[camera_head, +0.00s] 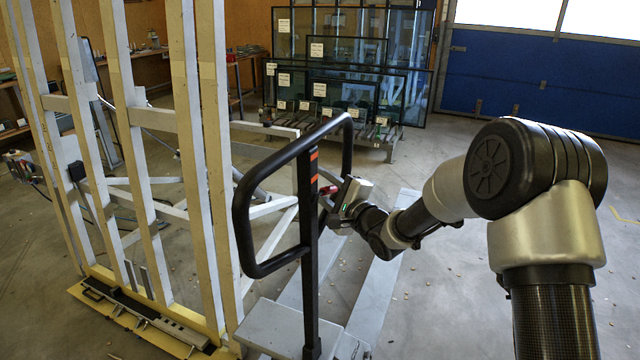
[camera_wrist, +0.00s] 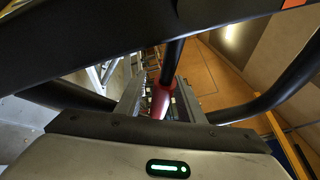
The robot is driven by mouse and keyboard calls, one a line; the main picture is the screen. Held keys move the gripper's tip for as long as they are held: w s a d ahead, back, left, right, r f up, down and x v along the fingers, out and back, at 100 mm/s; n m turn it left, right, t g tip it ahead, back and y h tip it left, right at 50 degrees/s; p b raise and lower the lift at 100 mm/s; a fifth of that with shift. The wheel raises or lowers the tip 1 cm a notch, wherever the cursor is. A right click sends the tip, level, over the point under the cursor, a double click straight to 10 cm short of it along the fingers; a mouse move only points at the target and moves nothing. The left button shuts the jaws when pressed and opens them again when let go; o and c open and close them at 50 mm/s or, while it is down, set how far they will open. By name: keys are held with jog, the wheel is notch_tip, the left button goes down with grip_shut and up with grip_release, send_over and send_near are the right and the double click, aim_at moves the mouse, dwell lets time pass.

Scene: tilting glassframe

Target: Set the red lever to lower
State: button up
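The red lever (camera_head: 328,190) sits on the black upright post of the glass frame's handle, below the orange marks. In the wrist view the red lever (camera_wrist: 163,98) lies between the two fingers of my gripper (camera_wrist: 160,95). The fingers stand apart, with a gap visible on the left side of the lever; whether the right finger touches it, I cannot tell. In the head view my gripper (camera_head: 338,196) is just right of the post, at the lever. The lever's pivot is hidden.
A black looped handle bar (camera_head: 243,215) surrounds the post and passes close to my gripper. The tall white and yellow frame (camera_head: 205,150) stands to the left. Glass panes (camera_head: 345,65) lean on a rack at the back. Open floor lies to the right.

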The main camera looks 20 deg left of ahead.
jog(key=shift+c, duration=0.3)
grip_shut()
